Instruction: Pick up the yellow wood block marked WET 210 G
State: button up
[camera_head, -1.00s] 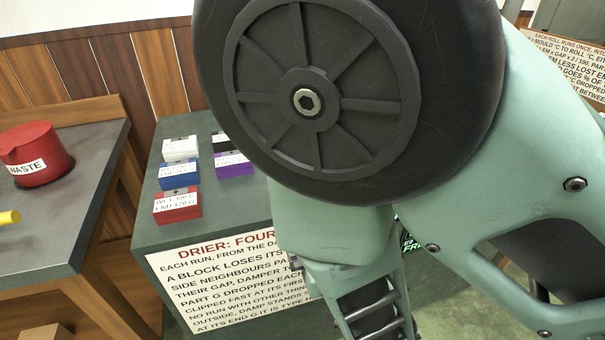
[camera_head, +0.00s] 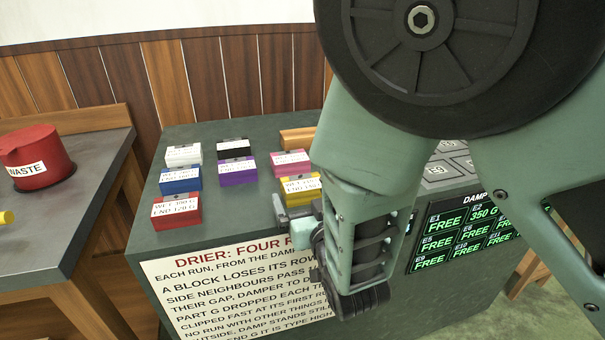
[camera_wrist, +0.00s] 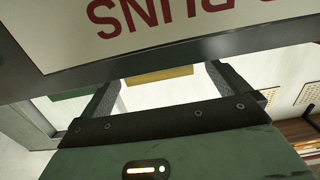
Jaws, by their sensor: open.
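The yellow block (camera_head: 300,190) sits in the front right of the group of coloured blocks on the dark green drier top. Its white label is partly readable, starting with WET; the number is too small to be sure. My arm hides some of the top just right of it. My gripper (camera_head: 292,222) is just in front of and below the yellow block, near the drier's front edge, apart from it as far as I can tell. In the wrist view my gripper (camera_wrist: 162,78) has its two fingers spread, with nothing held. A yellow strip shows beyond them; I cannot tell what it is.
White (camera_head: 183,155), black (camera_head: 233,149), blue (camera_head: 181,180), purple (camera_head: 238,172), pink (camera_head: 291,163) and red (camera_head: 177,211) blocks stand close by. The drier sign (camera_head: 235,290) covers the front face. A damp display (camera_head: 465,232) is at right. A red waste bin (camera_head: 37,160) stands on the left table.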

aim_at(299, 176)
jog(key=x, duration=0.4)
jog(key=shift+d+r+p, duration=0.15)
jog(key=shift+r+p, duration=0.15)
jog(key=shift+w, duration=0.5)
jog(key=c, duration=1.1)
jog(key=shift+o, duration=0.2)
